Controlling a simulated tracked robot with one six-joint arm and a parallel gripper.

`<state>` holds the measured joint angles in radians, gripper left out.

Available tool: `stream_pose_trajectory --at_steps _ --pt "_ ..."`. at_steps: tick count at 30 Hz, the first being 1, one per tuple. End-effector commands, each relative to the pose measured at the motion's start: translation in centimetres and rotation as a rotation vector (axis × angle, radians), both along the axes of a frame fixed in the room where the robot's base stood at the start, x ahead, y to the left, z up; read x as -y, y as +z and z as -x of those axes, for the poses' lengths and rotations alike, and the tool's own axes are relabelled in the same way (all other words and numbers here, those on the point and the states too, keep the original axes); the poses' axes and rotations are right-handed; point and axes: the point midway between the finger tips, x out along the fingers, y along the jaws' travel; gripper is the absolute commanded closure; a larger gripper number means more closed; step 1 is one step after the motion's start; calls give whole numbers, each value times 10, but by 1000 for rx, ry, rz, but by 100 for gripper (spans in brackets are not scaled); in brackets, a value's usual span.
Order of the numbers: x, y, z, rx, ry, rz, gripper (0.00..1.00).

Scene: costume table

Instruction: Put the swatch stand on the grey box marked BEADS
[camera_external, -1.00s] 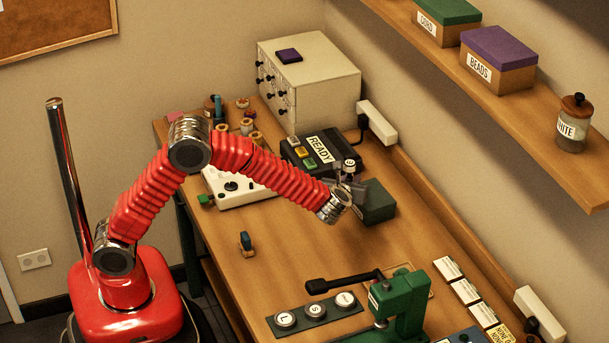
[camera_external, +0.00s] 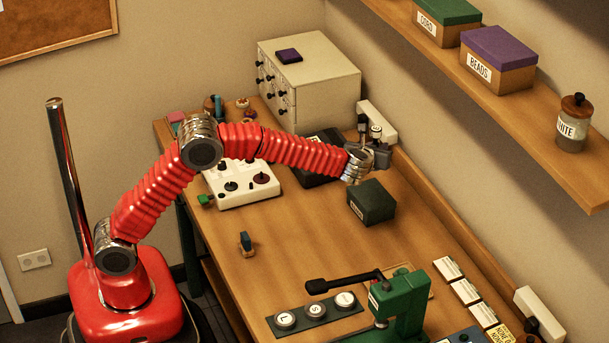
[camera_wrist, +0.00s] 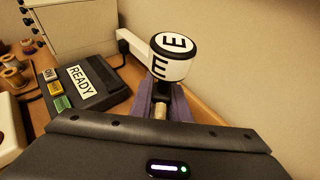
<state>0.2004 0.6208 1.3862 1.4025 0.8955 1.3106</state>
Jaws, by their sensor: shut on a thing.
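In the external view my gripper (camera_external: 374,145) is above the back of the table, behind the dark green-grey box (camera_external: 373,200). That box has a small label too small to read. A small blue upright piece on a tan base (camera_external: 246,242), possibly the swatch stand, stands on the table far from my gripper. The box I can read as BEADS (camera_external: 510,82) is tan with a purple lid, on the wall shelf.
The black READY device (camera_wrist: 83,83) and a white power strip (camera_wrist: 133,45) are near my gripper. A cream drawer cabinet (camera_external: 325,85) stands behind. A white control box (camera_external: 240,186) is at left. A green press (camera_external: 400,300) is at front. The table's middle is mostly clear.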

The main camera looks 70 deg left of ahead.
Motion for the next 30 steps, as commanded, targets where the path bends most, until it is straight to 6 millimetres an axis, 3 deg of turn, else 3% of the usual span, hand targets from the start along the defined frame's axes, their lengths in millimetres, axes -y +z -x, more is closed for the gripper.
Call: stream_pose_trajectory --at_steps 5,15,30 --pt "0 -9 0 -2 0 -1 100" --pt "0 -58 0 -1 -1 -1 100" --pt "0 -72 0 -2 0 -1 100"
